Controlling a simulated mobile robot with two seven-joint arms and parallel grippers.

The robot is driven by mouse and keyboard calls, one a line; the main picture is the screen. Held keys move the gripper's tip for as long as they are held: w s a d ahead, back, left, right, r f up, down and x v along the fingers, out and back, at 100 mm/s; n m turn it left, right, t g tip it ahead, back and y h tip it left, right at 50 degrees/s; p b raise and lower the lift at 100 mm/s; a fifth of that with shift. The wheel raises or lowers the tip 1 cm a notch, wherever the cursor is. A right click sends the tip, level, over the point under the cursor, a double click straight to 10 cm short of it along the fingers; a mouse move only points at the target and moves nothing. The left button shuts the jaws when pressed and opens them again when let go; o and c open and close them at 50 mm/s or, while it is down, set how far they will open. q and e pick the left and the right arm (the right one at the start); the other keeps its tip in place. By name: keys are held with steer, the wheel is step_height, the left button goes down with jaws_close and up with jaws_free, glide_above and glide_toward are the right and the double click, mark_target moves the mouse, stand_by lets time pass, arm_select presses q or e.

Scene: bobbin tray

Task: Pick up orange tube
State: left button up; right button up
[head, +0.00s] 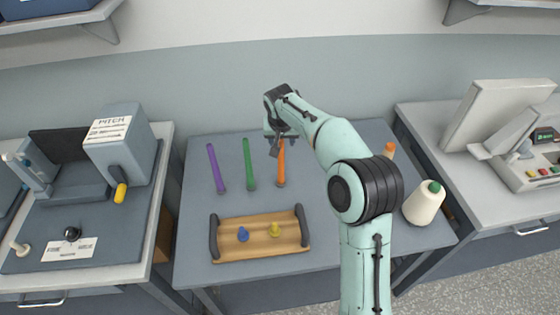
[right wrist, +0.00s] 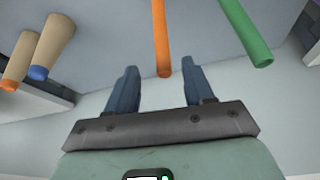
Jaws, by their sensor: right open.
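The orange tube (head: 281,168) stands upright on the grey table, right of the green and purple tubes. My right gripper (head: 274,144) is at its upper end, hiding part of its top. In the right wrist view, the open fingers (right wrist: 159,68) lie on either side of the tube's end, with a gap to each. The orange tube (right wrist: 160,38) there runs from the top edge down to between the fingertips. I cannot tell how deep it sits between them. My left gripper is in neither view.
A green tube (head: 249,165) and a purple tube (head: 215,168) stand to the left. A wooden tray (head: 232,252) with dark handles holds a blue and a yellow piece in front. A cream cone (head: 423,204) with a green top stands at right, with an orange-topped one (head: 389,150) behind.

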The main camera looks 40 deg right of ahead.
glide_above(281, 163)
steer(key=w+d, duration=0.1)
steer(key=w, duration=0.1)
step_height(281, 163, down, 7)
steer(key=shift+s+p, duration=0.25)
steer(key=shift+p, duration=0.15)
steer(key=shift+s, duration=0.1)
steer(key=shift+c, duration=0.3)
jaws_close()
